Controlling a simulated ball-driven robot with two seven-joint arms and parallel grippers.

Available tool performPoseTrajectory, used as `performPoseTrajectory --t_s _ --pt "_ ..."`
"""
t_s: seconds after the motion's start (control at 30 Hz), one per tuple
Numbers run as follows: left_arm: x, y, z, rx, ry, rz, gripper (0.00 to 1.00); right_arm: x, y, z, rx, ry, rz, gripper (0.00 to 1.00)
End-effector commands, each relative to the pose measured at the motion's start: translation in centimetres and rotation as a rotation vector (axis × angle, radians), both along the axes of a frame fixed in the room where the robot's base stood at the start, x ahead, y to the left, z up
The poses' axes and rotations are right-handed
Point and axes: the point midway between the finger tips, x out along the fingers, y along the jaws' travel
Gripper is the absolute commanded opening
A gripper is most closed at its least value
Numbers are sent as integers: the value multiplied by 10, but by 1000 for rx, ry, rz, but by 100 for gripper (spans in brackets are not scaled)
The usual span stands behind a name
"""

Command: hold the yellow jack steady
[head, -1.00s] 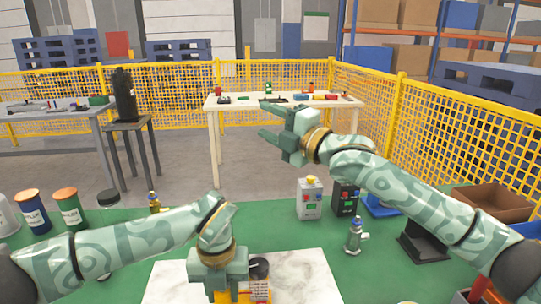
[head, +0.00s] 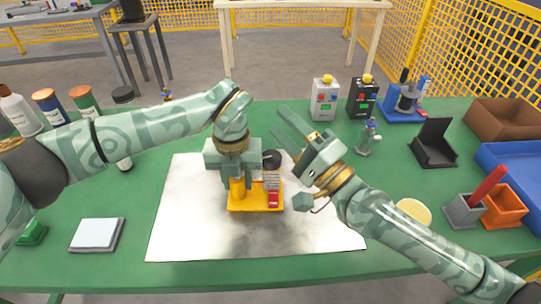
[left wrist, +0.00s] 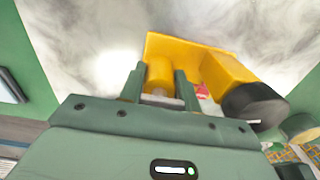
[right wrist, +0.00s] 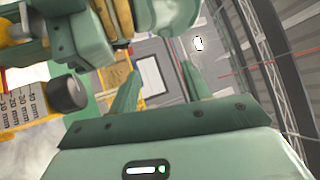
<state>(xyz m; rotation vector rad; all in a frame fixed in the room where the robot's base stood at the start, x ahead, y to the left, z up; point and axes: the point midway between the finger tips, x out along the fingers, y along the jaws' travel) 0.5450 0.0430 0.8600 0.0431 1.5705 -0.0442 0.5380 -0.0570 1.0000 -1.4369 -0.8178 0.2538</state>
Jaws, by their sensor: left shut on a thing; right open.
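The yellow jack (head: 268,207) stands on the white marbled sheet in the middle of the green table, with a black knob, a printed scale and a red part. My left gripper (head: 237,182) is over its left side. In the left wrist view its fingers (left wrist: 160,88) are shut on the jack's yellow cylinder (left wrist: 159,72). My right gripper (head: 279,122) is open and empty, raised beside the jack to the right, fingers pointing up and left. In the right wrist view the jack's black knob (right wrist: 66,94) and millimetre scale (right wrist: 22,104) show at left, apart from the fingers.
Grey (head: 324,98) and black (head: 362,97) button boxes and a small bottle-like fitting (head: 368,137) stand behind my right arm. Bins and a black holder (head: 434,152) fill the right side. Bottles line the back left; a pale pad (head: 97,235) lies front left.

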Motion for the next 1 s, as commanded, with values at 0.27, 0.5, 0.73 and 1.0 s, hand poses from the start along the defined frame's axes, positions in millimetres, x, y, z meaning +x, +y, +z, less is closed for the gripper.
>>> performPoseTrajectory --t_s 0.27,0.5,0.73,1.0 --pt "-1 0 -1 1 2 0 0 -64 -26 -82 982 943 116 48" --pt "-1 0 0 1 2 0 0 -70 -24 -101 1207 1135 111 48" --pt "-1 0 0 0 1 0 0 -28 -1 -100 1205 1132 112 48" --pt "0 0 0 0 1 0 0 16 21 -101 1201 1132 111 48"
